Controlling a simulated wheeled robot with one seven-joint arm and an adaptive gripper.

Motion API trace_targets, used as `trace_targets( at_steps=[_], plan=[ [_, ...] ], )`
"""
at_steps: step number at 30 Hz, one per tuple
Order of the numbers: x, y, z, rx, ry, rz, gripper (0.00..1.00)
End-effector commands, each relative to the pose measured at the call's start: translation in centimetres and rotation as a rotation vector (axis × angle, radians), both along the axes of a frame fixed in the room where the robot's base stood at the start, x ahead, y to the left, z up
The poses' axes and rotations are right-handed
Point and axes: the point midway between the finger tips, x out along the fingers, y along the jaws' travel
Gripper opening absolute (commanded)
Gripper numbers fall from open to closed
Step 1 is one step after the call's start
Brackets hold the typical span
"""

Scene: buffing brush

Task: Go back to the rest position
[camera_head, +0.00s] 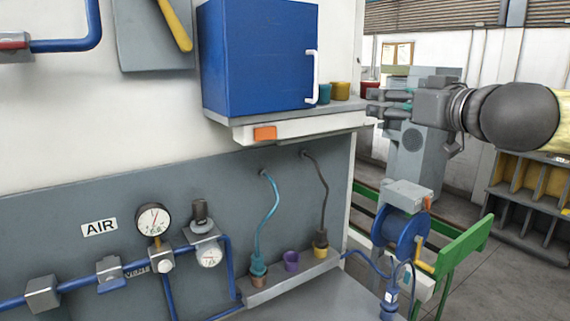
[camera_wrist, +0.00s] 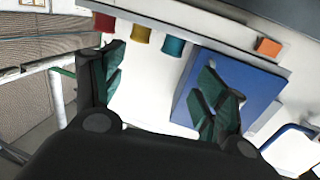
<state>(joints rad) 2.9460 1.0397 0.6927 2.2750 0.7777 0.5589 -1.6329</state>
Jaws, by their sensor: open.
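My gripper (camera_head: 378,104) is at the right of the head view, at the end of my raised arm, and points left toward the right end of the wall shelf. In the wrist view my gripper (camera_wrist: 162,85) has its two dark green fingers spread wide apart, with nothing between them. The shelf scene looks upside down there. A red cup (camera_head: 368,88), a yellow cup (camera_head: 341,91) and a teal cup (camera_head: 324,94) stand on the shelf (camera_head: 300,124). The gripper overlaps the shelf end in the picture; I cannot tell the exact gap.
A blue cabinet (camera_head: 258,60) with a white handle sits on the shelf, left of the cups. Below are gauges, blue pipes and a ledge (camera_head: 290,282) with cups and hoses. A blue hose reel (camera_head: 400,232) and green rail (camera_head: 462,248) stand below my arm. Bins (camera_head: 530,195) are at right.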

Motion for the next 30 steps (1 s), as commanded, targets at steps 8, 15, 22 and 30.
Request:
trace_targets(
  at_steps=[8,15,22,30],
  plan=[
    [2.3,2.1,-5.4,-0.008,0.091,0.003,0.73],
    [4.0,3.1,-12.3,-0.016,0.201,-0.016,0.73],
    [5.2,4.3,-24.3,-0.035,0.383,-0.051,0.73],
    [3.5,4.8,-39.4,-0.059,0.607,-0.100,0.73]
  ],
)
